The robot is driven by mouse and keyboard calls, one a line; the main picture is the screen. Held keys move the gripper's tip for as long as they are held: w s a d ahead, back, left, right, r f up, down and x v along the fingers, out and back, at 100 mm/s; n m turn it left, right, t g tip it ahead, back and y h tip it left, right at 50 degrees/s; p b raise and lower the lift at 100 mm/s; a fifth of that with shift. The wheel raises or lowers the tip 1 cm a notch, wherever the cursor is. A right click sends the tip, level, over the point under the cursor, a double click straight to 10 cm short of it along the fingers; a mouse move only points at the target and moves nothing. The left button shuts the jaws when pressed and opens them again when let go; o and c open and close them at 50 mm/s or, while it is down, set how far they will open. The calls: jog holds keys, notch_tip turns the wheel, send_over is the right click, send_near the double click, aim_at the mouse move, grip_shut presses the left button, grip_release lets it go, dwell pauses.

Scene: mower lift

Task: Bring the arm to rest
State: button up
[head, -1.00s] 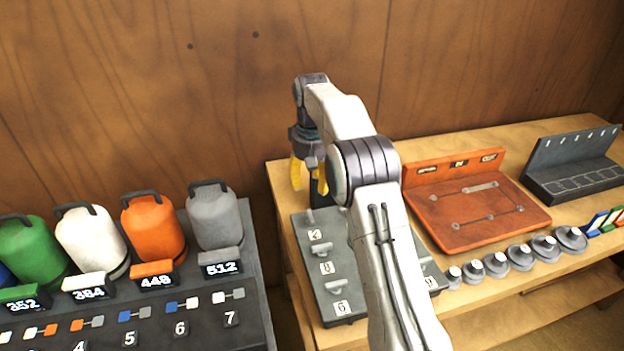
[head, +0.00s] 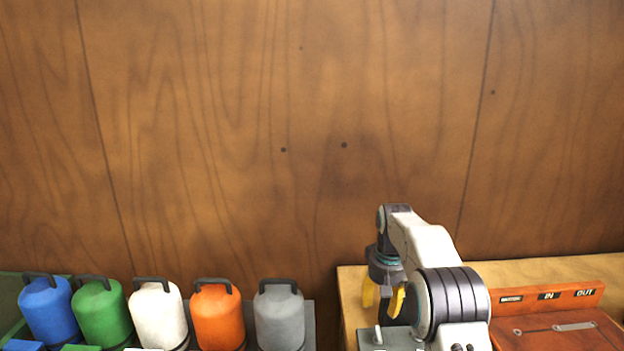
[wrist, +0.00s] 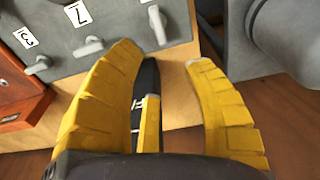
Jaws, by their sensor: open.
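My gripper (head: 383,299) shows in the head view at the lower right, pointing down above the left end of the wooden bench. Its yellow fingers are apart with nothing between them. In the wrist view my gripper (wrist: 165,85) is also open and empty. A grey panel (wrist: 95,60) with levers and number tags lies beyond the fingers, apart from them as far as I can tell. My arm (head: 425,250) is bent, with its upper link raised and its lower part cut off by the picture's bottom edge.
Blue, green, white, orange and grey canisters (head: 219,318) stand in a row at the lower left. The wooden bench (head: 350,285) carries a red-brown board (head: 560,330) right of my arm. A plain wood wall (head: 250,120) fills the back.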

aim_at(382, 340)
jog(key=shift+g, duration=0.7)
jog(key=s+f, duration=0.4)
jog(key=f, duration=0.1)
jog(key=shift+f, duration=0.15)
jog(key=shift+g, duration=0.3)
jog(key=s, duration=0.7)
jog(key=shift+s+f, duration=0.15)
jog(key=s+r+t, duration=0.1)
jog(key=s+r, duration=0.3)
jog(key=s, duration=0.9)
jog(key=s+r, duration=0.5)
jog(key=s, duration=0.7)
jog(key=shift+s+a+r+t, duration=0.1)
jog(key=shift+s+r+t, duration=0.2)
jog(key=shift+r+t, duration=0.55)
jog(key=shift+s+a+r+t, duration=0.15)
jog(key=shift+s+r+t, duration=0.15)
jog(key=shift+r+t, duration=0.5)
jog(key=shift+s+a+r+t, duration=0.1)
jog(key=shift+s+r+t, duration=0.35)
jog(key=shift+r, duration=0.7)
jog(key=shift+w+d, duration=0.1)
jog(key=shift+w, duration=0.05)
